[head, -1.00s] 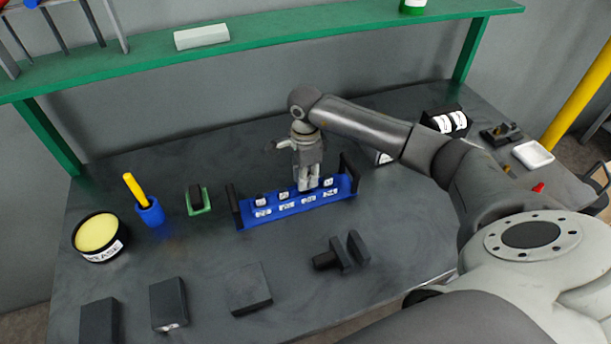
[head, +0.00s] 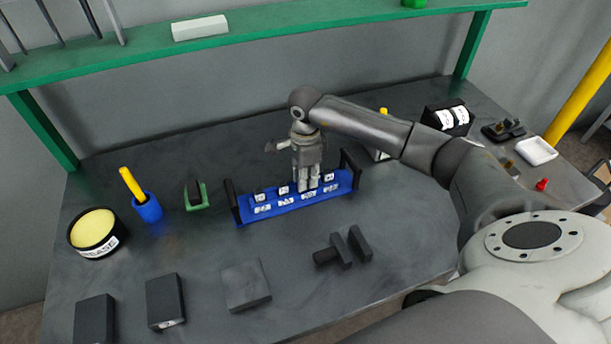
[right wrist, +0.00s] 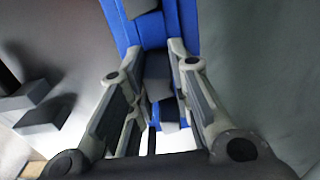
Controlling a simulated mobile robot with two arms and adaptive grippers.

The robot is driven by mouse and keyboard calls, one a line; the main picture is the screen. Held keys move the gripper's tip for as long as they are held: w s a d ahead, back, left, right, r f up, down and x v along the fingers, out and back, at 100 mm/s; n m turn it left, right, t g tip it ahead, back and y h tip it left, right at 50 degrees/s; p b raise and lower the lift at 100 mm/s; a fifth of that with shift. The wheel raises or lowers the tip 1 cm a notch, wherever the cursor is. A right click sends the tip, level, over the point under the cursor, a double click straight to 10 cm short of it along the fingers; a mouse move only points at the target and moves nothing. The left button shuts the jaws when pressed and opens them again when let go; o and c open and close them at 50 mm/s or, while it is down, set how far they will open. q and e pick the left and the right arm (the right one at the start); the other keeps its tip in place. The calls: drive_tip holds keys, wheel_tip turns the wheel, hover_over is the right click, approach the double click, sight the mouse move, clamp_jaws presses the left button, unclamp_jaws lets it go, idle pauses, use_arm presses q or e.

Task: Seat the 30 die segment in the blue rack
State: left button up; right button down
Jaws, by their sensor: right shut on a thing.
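The blue rack (head: 290,208) stands mid-table with dark upright ends, a row of white labels on its front and several small labelled pieces along it. My right gripper (head: 308,188) points down over the right half of the rack. In the right wrist view its fingers are shut on a dark grey block (right wrist: 158,66), with the blue rack (right wrist: 187,20) around and below it. I take the block as the die segment; its number is hidden. I cannot tell whether it touches the rack floor. My left gripper is not in view.
Dark blocks (head: 245,285) lie along the front, and a dark two-part piece (head: 343,248) lies front right of the rack. A green holder (head: 196,200), blue cup (head: 147,208) and grease tub (head: 95,232) stand left. A green shelf (head: 270,32) runs behind.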

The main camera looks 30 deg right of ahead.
drive_tip(key=shift+f+b, duration=0.3)
drive_tip(key=shift+f, duration=0.05)
drive_tip(key=c, duration=1.3)
unclamp_jaws()
drive_tip(key=shift+o, duration=0.2)
drive_tip(key=shift+f, duration=0.1)
wheel_tip(320, 180, up, 12)
